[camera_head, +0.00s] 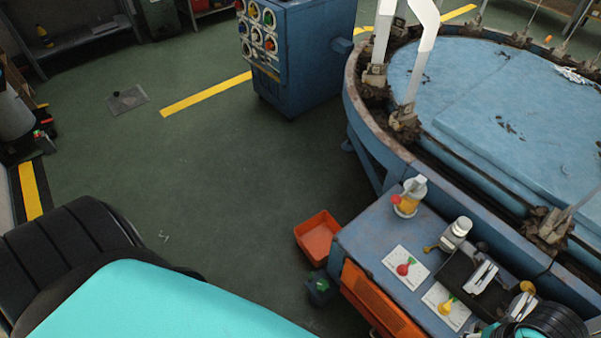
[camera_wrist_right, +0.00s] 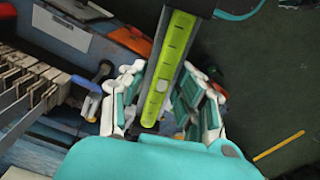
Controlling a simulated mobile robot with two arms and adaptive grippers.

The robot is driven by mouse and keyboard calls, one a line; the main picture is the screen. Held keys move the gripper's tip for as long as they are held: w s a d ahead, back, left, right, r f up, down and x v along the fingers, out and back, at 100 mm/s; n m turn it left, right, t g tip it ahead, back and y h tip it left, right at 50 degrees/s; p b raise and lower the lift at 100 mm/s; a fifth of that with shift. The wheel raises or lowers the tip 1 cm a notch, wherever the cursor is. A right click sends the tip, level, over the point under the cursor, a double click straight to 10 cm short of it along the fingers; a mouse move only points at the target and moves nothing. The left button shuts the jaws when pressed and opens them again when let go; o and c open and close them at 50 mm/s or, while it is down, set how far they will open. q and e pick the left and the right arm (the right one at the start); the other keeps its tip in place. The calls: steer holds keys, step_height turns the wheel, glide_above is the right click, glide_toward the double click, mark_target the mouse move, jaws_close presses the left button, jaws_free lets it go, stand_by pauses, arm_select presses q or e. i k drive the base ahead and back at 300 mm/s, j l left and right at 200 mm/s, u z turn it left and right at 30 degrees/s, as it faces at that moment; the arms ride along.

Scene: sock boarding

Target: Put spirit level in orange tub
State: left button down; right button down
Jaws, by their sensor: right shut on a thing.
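The yellow-green spirit level (camera_wrist_right: 174,55) runs lengthwise between the fingers of my right gripper (camera_wrist_right: 165,98) in the right wrist view. The gripper is shut on it, and its far end reaches the top of that view. The orange tub (camera_head: 317,236) stands on the green floor in the head view, against the left side of a blue workbench (camera_head: 365,232), and looks empty. In the head view the spirit level cannot be made out, and my right arm shows only at the bottom right corner. My left gripper is out of view.
On the workbench are a bottle (camera_head: 409,197), white cards (camera_head: 405,267) with small coloured items and several metal parts. A small dark green-black box (camera_head: 320,288) sits on the floor near the tub. A blue cabinet (camera_head: 298,55) stands behind. The floor left of the tub is clear.

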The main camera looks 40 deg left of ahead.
mark_target(321, 243)
steer(key=i+j, duration=0.1)
steer(key=j, duration=0.4)
steer(key=i+j, duration=0.1)
steer(key=j, duration=0.4)
steer(key=i+j, duration=0.15)
steer(key=j, duration=0.35)
steer(key=i+j, duration=0.1)
steer(key=j, duration=0.4)
steer(key=i+j, duration=0.1)
steer(key=j, duration=0.4)
steer(key=i+j, duration=0.1)
steer(key=j, duration=0.4)
steer(key=i+j, duration=0.15)
steer(key=j, duration=0.35)
